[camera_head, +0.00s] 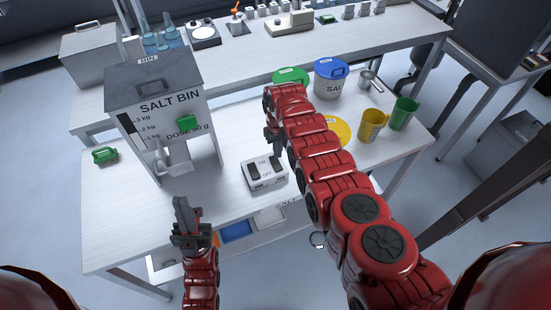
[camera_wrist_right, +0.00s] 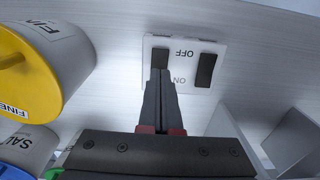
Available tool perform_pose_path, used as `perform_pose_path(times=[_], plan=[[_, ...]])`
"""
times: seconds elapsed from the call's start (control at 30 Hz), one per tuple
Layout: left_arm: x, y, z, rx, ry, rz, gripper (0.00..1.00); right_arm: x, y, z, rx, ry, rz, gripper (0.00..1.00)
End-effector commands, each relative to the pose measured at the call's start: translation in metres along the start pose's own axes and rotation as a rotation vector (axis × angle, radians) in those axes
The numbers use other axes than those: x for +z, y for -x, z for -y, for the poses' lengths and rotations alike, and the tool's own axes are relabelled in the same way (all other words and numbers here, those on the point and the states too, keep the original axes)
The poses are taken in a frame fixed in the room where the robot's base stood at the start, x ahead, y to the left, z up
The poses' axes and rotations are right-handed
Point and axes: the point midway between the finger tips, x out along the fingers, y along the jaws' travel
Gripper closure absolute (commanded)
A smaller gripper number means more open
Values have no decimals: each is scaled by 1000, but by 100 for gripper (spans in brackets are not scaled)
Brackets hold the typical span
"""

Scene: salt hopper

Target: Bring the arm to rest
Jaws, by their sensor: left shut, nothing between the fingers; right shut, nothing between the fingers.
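My right arm reaches over the table, with its gripper (camera_head: 272,142) pointing down behind the white switch box (camera_head: 265,184). In the right wrist view my right gripper (camera_wrist_right: 160,76) is shut and empty. Its tips overlap one of two dark rockers on the switch box (camera_wrist_right: 184,50), marked ON and OFF. I cannot tell whether they touch. My left gripper (camera_head: 184,206) is shut and empty, in front of the table's near edge and below the salt bin (camera_head: 160,92).
The salt bin stands at the left, with a green handle piece (camera_head: 105,155) beside it. A blue-lidded salt tub (camera_head: 331,78), yellow mug (camera_head: 373,125), green mug (camera_head: 404,113) and yellow-lidded tub (camera_head: 338,131) stand right. The front left tabletop is clear.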

Motion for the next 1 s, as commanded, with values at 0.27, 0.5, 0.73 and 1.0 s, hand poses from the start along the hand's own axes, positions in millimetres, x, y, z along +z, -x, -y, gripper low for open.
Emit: perform_pose_path(times=[0.27,0.5,0.73,1.0], plan=[[-2,-12,1,0,0,0,100,0,14,0,0,0,0,100],[-2,-12,1,0,0,0,100,0,13,0,0,0,0,100],[-2,-9,0,0,0,0,100,-4,6,-2,4,-4,-26,100],[3,20,-1,0,0,0,100,-80,-64,-45,86,-65,-539,100]])
